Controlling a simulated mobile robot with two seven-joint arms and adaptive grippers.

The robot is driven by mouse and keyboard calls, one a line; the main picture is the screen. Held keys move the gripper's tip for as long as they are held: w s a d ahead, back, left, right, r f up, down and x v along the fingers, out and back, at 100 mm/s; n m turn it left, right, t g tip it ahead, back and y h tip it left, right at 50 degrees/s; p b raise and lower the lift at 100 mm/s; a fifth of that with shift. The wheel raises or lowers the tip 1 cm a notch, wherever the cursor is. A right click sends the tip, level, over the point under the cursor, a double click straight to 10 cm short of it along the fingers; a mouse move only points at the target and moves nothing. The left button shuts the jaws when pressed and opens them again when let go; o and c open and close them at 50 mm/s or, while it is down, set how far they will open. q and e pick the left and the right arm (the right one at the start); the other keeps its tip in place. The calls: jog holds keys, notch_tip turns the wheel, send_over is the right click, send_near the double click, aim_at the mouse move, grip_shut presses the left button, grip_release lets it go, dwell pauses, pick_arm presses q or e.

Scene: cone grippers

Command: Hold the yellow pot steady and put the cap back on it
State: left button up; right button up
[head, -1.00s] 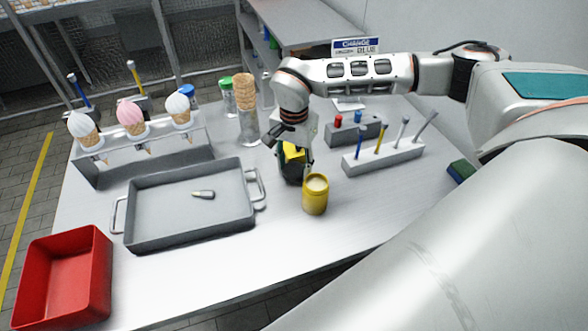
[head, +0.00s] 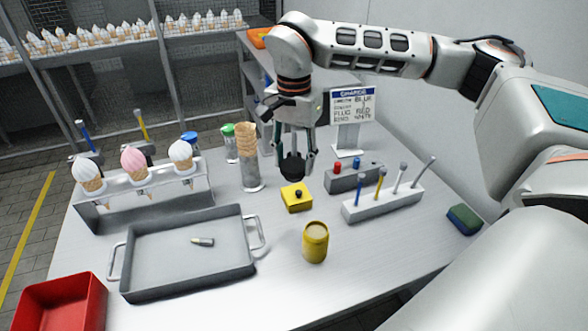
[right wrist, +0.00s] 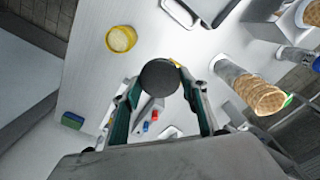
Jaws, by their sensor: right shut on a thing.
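The yellow pot (head: 315,243) stands upright and uncapped on the table, with a pale tan top surface showing. It also shows in the right wrist view (right wrist: 121,39). My right gripper (head: 294,168) is shut on a dark round cap (right wrist: 160,77), seen as a dark disc between the fingers in the right wrist view. It holds the cap above a yellow block with a black knob (head: 297,197), behind the pot and slightly left of it. The cap is apart from the pot. My left gripper is not in view.
A grey tray (head: 140,285) holding a small tool lies left of the pot. Behind are an ice-cream cone rack (head: 150,203) and a cone stack (head: 248,150). A tool holder (head: 382,205) stands right. A red bin (head: 75,296) is front left. Table around the pot is clear.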

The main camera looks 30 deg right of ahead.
dwell(0.4)
jog(key=s+a+f+n, duration=0.4)
jog(key=a+f+n, duration=0.2)
jog(key=n, duration=0.5)
jog(key=shift+a+f+n, duration=0.3)
jog(key=shift+a+n, duration=0.1)
jog(key=shift+a, duration=0.15)
